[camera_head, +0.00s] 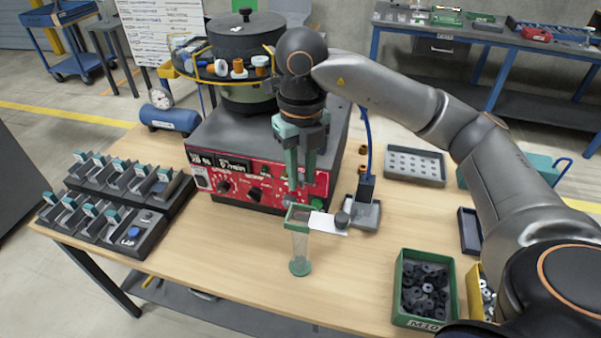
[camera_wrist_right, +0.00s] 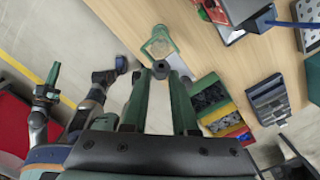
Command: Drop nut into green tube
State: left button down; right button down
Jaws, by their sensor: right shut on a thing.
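The clear tube with green rim and green base (camera_head: 299,247) stands upright near the table's front edge; its green-rimmed top also shows in the wrist view (camera_wrist_right: 160,42). My right gripper (camera_head: 299,188) points down with its fingertips just above the tube's top in the head view. It is shut on a small dark nut (camera_wrist_right: 160,69), which sits between the fingertips in the wrist view. There the nut appears just below the tube's rim, apart from it. The nut is hard to make out in the head view. My left gripper (camera_wrist_right: 50,82) shows small at the wrist view's left.
The red-fronted feeder (camera_head: 250,182) with its bowl stands behind the tube. A white plate (camera_head: 327,223) lies right beside the tube's top. A green bin (camera_head: 398,297) of dark parts is at the right front. Switch racks (camera_head: 122,205) stand left. Bare table lies around the tube base.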

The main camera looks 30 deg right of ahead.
notch_tip(320, 180, down, 8)
jog(key=b, duration=0.6)
jog(key=shift+r, duration=0.25)
dwell(0.5)
jog(key=c, duration=0.6)
grip_release()
jog(key=shift+r, duration=0.15)
notch_tip(320, 180, up, 12)
jog(key=p, duration=0.2)
jog(key=shift+r+p, duration=0.15)
jog(key=shift+p, duration=0.25)
